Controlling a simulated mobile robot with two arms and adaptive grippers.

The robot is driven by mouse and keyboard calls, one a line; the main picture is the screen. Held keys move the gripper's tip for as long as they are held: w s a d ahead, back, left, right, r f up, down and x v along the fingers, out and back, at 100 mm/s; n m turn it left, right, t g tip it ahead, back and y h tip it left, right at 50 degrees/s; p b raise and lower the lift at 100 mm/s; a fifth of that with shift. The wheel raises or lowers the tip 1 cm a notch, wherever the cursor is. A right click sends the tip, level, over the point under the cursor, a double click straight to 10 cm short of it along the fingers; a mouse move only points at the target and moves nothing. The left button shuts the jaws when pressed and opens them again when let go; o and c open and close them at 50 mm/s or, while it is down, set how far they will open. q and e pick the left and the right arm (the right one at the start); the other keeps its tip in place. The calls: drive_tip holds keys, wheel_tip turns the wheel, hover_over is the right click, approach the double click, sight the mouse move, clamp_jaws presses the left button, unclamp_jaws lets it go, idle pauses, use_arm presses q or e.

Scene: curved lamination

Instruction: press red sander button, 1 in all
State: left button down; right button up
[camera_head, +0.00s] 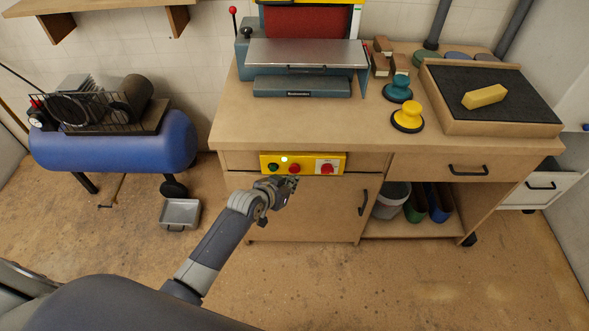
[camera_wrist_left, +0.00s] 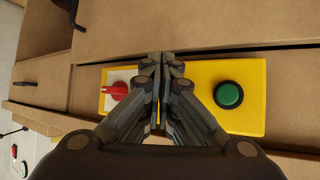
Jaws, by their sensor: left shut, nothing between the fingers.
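The yellow control panel (camera_head: 309,157) is on the front of the bench, below the top. It carries a green button (camera_head: 272,167), a red button (camera_head: 294,169) and a red rotary switch (camera_head: 327,169) on a white plate. My left gripper (camera_head: 294,180) is shut and empty, just in front of and below the red button; I cannot tell whether it touches. In the left wrist view the shut fingers (camera_wrist_left: 161,62) cover the middle of the panel (camera_wrist_left: 252,120), between the green button (camera_wrist_left: 229,95) and the red switch (camera_wrist_left: 117,91). The red button is hidden there.
The sander (camera_head: 302,85) stands on the workbench (camera_head: 330,122), with a teal knob (camera_head: 397,89) and a yellow knob (camera_head: 407,116) tool to its right. A blue compressor tank (camera_head: 150,142) and a grey tray (camera_head: 180,213) are at left. The floor before the bench is clear.

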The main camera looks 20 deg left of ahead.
drive_tip(key=shift+w, duration=0.35)
idle(0.3)
drive_tip(key=shift+a, duration=0.15)
use_arm(q)
drive_tip(key=shift+w, duration=0.15)
drive_tip(key=shift+w+a, duration=0.15)
drive_tip(key=shift+w, duration=0.15)
use_arm(e)
drive_tip(key=shift+a, duration=0.1)
use_arm(q)
drive_tip(key=shift+w+a, duration=0.15)
drive_tip(key=shift+w, duration=0.35)
use_arm(e)
drive_tip(key=shift+d+f, duration=0.1)
drive_tip(key=shift+d, duration=0.15)
idle(0.7)
use_arm(q)
drive_tip(key=shift+s, duration=0.1)
drive_tip(key=shift+s+d+p, duration=0.3)
drive_tip(key=shift+s+p, duration=0.35)
drive_tip(key=shift+s, duration=0.15)
use_arm(e)
drive_tip(key=shift+a+r, duration=0.1)
drive_tip(key=shift+r, duration=0.7)
